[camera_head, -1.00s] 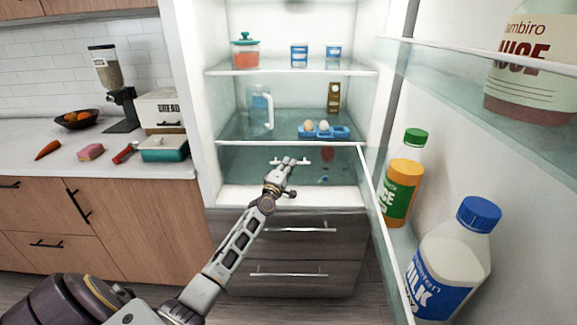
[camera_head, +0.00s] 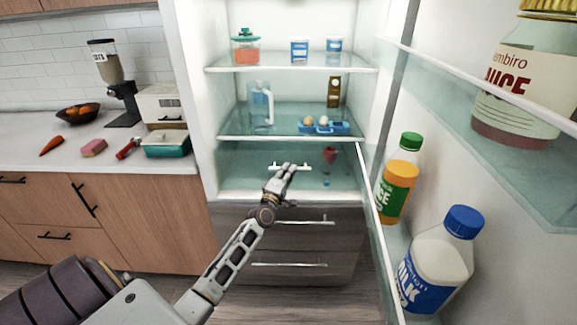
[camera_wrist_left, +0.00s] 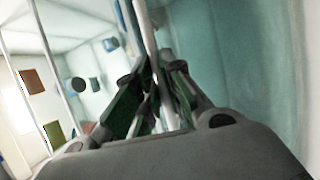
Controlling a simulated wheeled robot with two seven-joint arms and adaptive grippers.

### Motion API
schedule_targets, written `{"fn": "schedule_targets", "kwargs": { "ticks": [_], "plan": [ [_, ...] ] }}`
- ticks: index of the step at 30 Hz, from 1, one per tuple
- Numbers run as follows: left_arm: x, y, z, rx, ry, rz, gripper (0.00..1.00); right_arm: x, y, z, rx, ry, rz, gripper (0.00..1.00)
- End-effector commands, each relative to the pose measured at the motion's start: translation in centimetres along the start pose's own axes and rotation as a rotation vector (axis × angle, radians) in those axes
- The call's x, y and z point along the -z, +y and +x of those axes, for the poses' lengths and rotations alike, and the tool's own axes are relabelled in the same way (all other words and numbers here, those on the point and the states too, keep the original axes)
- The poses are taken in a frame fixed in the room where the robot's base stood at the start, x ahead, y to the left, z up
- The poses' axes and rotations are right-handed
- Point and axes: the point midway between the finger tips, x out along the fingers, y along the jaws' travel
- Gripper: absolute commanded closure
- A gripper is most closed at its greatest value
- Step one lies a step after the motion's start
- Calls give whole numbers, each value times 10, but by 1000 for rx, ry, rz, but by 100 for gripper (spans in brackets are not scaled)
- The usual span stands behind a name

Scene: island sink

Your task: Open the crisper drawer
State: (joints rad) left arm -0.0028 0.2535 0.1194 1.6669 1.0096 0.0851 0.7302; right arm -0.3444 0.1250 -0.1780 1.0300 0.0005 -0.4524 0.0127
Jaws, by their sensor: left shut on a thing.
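The crisper drawer (camera_head: 240,171) is the clear teal-tinted bin at the bottom of the open fridge, under the lowest glass shelf. Its white bar handle (camera_head: 304,166) runs across the front. My left gripper (camera_head: 287,168) is shut on this handle, near its middle. In the left wrist view, the pale handle bar (camera_wrist_left: 148,35) passes between the fingers of my left gripper (camera_wrist_left: 155,88), beside the teal drawer front (camera_wrist_left: 225,55). A red item (camera_head: 329,155) shows dimly through the drawer. My right gripper is not in view.
The open fridge door at right holds a juice bottle (camera_head: 398,180), a milk bottle (camera_head: 438,262) and a sauce jar (camera_head: 518,85). An egg tray (camera_head: 335,128) and a pitcher (camera_head: 260,105) stand above the drawer. Grey lower drawers (camera_head: 340,240) lie below.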

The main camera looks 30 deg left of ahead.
Motion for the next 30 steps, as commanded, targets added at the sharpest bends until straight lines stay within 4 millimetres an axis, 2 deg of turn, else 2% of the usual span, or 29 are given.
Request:
{"fn": "schedule_targets", "kwargs": {
  "ticks": [14, 30],
  "plan": [
    [-20, 10, -47, 5, -2, 0, 100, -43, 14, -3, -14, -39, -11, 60],
    [-52, 27, -126, 5, -2, 0, 100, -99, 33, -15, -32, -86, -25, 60]
  ]
}}
